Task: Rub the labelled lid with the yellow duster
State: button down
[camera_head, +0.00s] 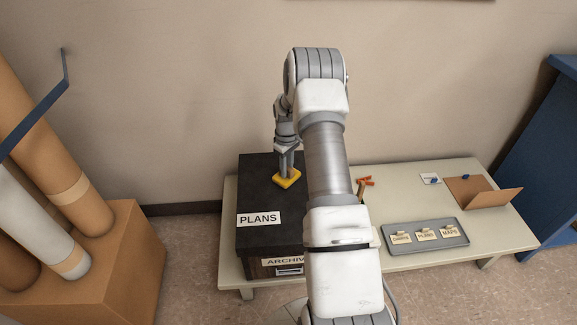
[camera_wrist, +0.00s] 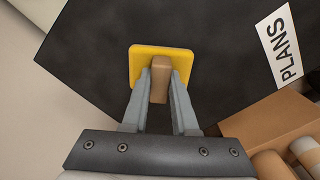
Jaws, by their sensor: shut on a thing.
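The yellow duster (camera_head: 288,181) is a flat yellow pad; its brown grip block shows in the wrist view (camera_wrist: 160,80). My gripper (camera_head: 287,168) is shut on that block, with one finger on each side. The pad is over the dark lid (camera_head: 255,190) of a box and appears to rest on it, though exact contact is hard to confirm. The lid carries a white label reading PLANS (camera_head: 258,219) near its front left. In the wrist view the PLANS label (camera_wrist: 279,46) is to the right of the duster. My arm hides the lid's right part.
The box's front has a partly hidden label starting ARCHIV (camera_head: 282,262). A grey tray (camera_head: 426,246) with labelled tabs and an open brown folder (camera_head: 483,192) are on the pale table (camera_head: 410,181). Cardboard tubes (camera_head: 70,180) stand in a brown box (camera_head: 125,265) at left.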

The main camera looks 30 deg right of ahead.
jog(key=shift+w+a, duration=0.3)
jog(key=shift+a, duration=0.25)
jog(key=shift+w+d+f+b, duration=0.1)
jog(key=shift+w+d+b, duration=0.25)
jog(key=shift+w, duration=0.25)
jog(key=shift+w+d+f+b, duration=0.1)
jog(key=shift+w+d+b, duration=0.2)
jog(key=shift+w, duration=0.3)
jog(key=shift+w+d+r, duration=0.2)
jog(key=shift+w+d, duration=0.1)
jog(key=shift+w, duration=0.3)
jog(key=shift+r+p, duration=1.5)
jog(key=shift+r, duration=1.5)
jog(key=shift+r+p, duration=0.9)
jog(key=shift+r, duration=0.6)
